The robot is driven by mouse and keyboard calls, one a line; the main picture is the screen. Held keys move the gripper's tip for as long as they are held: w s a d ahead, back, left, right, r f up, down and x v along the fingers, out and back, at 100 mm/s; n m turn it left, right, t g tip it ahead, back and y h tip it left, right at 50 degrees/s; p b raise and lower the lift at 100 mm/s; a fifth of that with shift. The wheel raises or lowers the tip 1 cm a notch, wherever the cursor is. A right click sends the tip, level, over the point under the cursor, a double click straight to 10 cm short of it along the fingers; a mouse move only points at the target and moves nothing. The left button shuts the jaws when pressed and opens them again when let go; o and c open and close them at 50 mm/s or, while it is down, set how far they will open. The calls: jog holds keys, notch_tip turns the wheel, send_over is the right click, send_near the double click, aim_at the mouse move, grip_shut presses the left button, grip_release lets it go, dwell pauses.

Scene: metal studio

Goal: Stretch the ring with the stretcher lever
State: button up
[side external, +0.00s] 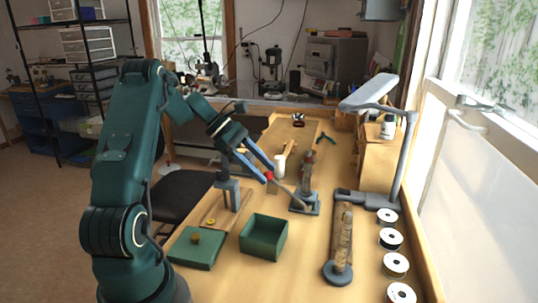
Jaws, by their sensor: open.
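The ring stretcher (307,178) stands upright on a grey base near the middle of the bench. Its grey lever (285,189) slants up and left to a red knob (270,176). My gripper (268,175) reaches down from the upper left with its blue fingers apart. The red knob shows at the fingertips, seemingly between them; whether they touch it I cannot tell. No ring is clearly visible on the stretcher at this size. A small yellow round item (211,221) lies on a wooden board left of the stretcher; I cannot tell what it is.
A blue-grey post (232,192) stands left of the stretcher.

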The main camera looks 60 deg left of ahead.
jog(key=shift+w+d+r, duration=0.1)
jog(key=shift+d+r, duration=0.05)
jog(key=shift+d, duration=0.05)
jog(key=c, duration=0.8)
jog(key=d+m+g, duration=0.1)
jog(key=m, duration=0.1)
jog(key=d+r+m+g, duration=0.1)
jog(key=d+m, duration=0.1)
jog(key=w+d+m+g, duration=0.1)
jog(key=m+g, duration=0.1)
jog(key=shift+d+r, duration=0.35)
jog(key=shift+d, duration=0.05)
grip_shut()
jog(key=w+d+r+m+g+y, duration=0.2)
jog(key=d+r+m+y, duration=0.2)
jog(key=r+m+y, duration=0.7)
jog(key=s+a+f+n, duration=0.1)
jog(key=a+f, duration=0.5)
jog(key=f, duration=0.5)
